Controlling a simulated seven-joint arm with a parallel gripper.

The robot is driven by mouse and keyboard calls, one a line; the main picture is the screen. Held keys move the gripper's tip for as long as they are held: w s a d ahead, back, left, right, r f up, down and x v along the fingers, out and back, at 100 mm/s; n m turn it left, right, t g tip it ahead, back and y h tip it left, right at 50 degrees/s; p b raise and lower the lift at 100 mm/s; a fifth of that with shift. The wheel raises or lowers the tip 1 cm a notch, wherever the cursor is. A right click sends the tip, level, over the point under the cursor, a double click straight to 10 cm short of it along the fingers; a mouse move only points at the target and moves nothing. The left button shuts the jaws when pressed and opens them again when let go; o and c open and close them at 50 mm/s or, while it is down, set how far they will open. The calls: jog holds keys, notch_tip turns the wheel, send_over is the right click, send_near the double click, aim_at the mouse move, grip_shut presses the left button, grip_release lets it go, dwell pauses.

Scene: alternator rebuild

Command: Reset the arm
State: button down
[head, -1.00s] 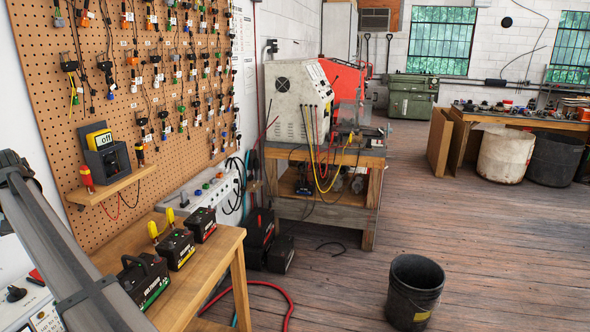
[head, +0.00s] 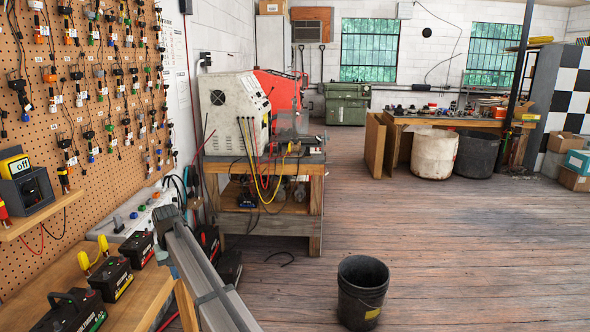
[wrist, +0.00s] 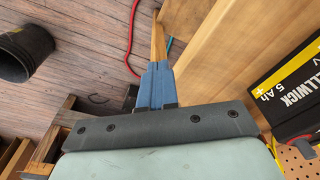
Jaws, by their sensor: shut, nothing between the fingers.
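My gripper (wrist: 157,68) shows in the wrist view as two blue fingers pressed together, with nothing between them. It points down past a wooden bench edge, above the plank floor. A tan wooden leg (wrist: 157,42) shows just beyond the fingertips; I cannot tell whether they touch it. In the head view my grey arm link (head: 207,278) reaches up from the bottom edge beside the battery bench. The fingers cannot be made out there.
Several black batteries (head: 112,278) stand on the wooden bench (head: 148,290) below the pegboard (head: 100,150). A black bucket (head: 362,295) stands on the floor (head: 430,240). A test machine (head: 232,118) sits on a workbench behind. Open floor lies right of it.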

jog(key=s+d+f+m+g+h, duration=0.1)
jog(key=d+f+m+g, duration=0.1)
jog(key=d+f, duration=1.95)
jog(key=s+d+f+m+g, duration=0.1)
jog(key=s+d+f, duration=0.4)
jog(key=d+f, duration=0.3)
jog(key=s+d+f+m, duration=0.1)
jog(key=s+d+f, duration=0.55)
jog(key=d, duration=0.25)
jog(key=s+d+f+m+g, duration=0.1)
jog(key=s+d+f, duration=0.3)
jog(key=s, duration=0.8)
jog(key=s+d+f+m+g, duration=0.1)
jog(key=s+d+f, duration=0.3)
jog(key=s+d, duration=0.5)
jog(key=s+d+f+m+g, duration=0.1)
jog(key=s+d+f, duration=0.3)
jog(key=s, duration=1)
jog(key=d+g, duration=0.1)
jog(key=d, duration=0.2)
jog(key=shift+s+d+f+g, duration=0.2)
jog(key=shift+s+g, duration=0.1)
jog(key=shift+s, duration=0.1)
jog(key=c, duration=1.8)
grip_release()
jog(key=shift+c, duration=0.2)
